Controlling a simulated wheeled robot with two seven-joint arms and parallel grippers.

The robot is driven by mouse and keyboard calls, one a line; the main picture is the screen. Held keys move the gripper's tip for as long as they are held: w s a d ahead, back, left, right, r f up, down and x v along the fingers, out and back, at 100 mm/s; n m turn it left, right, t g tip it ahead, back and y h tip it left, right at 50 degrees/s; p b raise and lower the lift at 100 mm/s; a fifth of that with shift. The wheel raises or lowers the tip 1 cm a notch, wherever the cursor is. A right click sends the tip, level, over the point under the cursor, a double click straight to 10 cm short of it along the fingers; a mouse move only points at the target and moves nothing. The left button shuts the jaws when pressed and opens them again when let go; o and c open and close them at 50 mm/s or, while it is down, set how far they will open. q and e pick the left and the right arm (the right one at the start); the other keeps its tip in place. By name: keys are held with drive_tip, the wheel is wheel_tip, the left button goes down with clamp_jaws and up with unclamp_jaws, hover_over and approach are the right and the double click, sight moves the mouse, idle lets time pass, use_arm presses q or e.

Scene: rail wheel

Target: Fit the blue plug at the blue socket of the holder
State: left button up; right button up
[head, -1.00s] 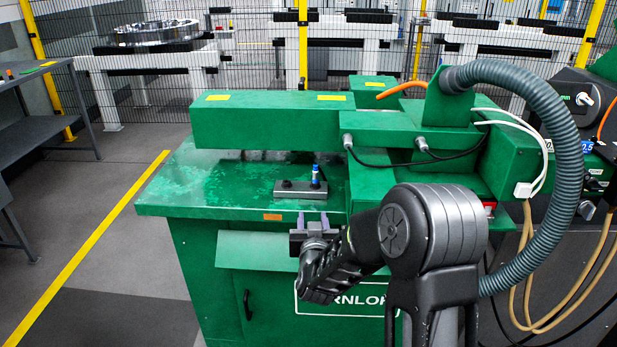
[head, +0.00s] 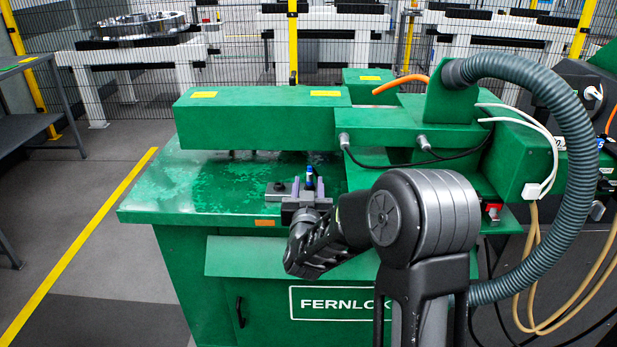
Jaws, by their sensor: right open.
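The holder (head: 274,195) is a low grey block on the green machine table, mostly hidden now behind my right gripper. A small upright blue plug (head: 309,171) with a pale tip stands at the holder's right part; its lower end is hidden. My right gripper (head: 309,186) is open, with its two purplish fingers upright, one to each side of the plug in this view. I cannot tell whether they touch it. No blue socket can be made out. My left gripper is not in view.
A green beam (head: 262,122) of the machine runs behind the holder. The green tabletop (head: 190,185) left of it is clear. A black cable (head: 385,164) and a thick grey hose (head: 560,100) lie to the right. A mesh fence stands behind.

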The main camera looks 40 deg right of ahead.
sight(310, 168)
drive_tip(key=shift+x, duration=1.3)
drive_tip(key=p+x, duration=0.1)
drive_tip(key=x, duration=0.4)
drive_tip(key=shift+d+r, duration=0.1)
drive_tip(key=shift+d, duration=0.05)
drive_tip(key=shift+c, duration=0.2)
clamp_jaws()
